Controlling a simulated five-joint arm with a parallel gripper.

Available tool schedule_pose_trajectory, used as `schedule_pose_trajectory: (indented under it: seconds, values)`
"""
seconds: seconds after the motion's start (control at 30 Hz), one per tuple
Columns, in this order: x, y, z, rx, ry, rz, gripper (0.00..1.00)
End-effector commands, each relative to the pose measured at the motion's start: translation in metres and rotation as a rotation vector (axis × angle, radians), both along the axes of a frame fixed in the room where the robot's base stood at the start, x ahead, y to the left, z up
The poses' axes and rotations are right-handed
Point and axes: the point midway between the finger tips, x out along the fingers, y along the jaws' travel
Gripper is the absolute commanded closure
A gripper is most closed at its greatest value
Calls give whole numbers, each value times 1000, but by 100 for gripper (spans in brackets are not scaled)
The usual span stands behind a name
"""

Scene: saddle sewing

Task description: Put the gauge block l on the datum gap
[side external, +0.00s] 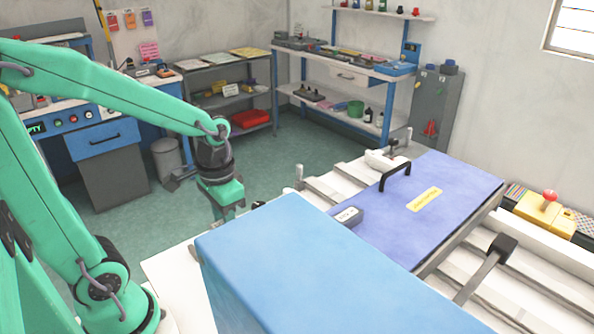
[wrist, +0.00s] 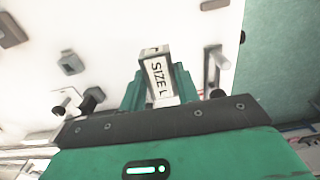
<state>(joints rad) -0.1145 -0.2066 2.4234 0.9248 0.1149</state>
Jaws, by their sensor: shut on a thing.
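The gauge block l (wrist: 155,66) is a pale block with "SIZE L" in dark letters. In the wrist view it stands between the green fingers of my gripper (wrist: 158,88), which is shut on it. In the side view my gripper (side external: 227,212) points down over the white table, behind a large blue box. The block cannot be made out there. The datum gap is not clearly identifiable. In the wrist view, small dark blocks (wrist: 67,60) lie on the white surface at left, and a grey post (wrist: 213,62) stands right of the gauge block.
The blue box (side external: 310,262) fills the side view's foreground and hides part of the table. A purple plate (side external: 450,190) with a black handle (side external: 395,174) lies on white rails at right. Shelves stand behind.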

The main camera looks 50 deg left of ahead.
Motion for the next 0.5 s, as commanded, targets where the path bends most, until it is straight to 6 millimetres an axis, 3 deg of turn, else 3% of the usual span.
schedule_pose_trajectory:
  seconds: [0.2,0.5]
  values:
    - [1,0,-21,0,-1,0,100]
    - [1,1,-25,0,-2,1,100]
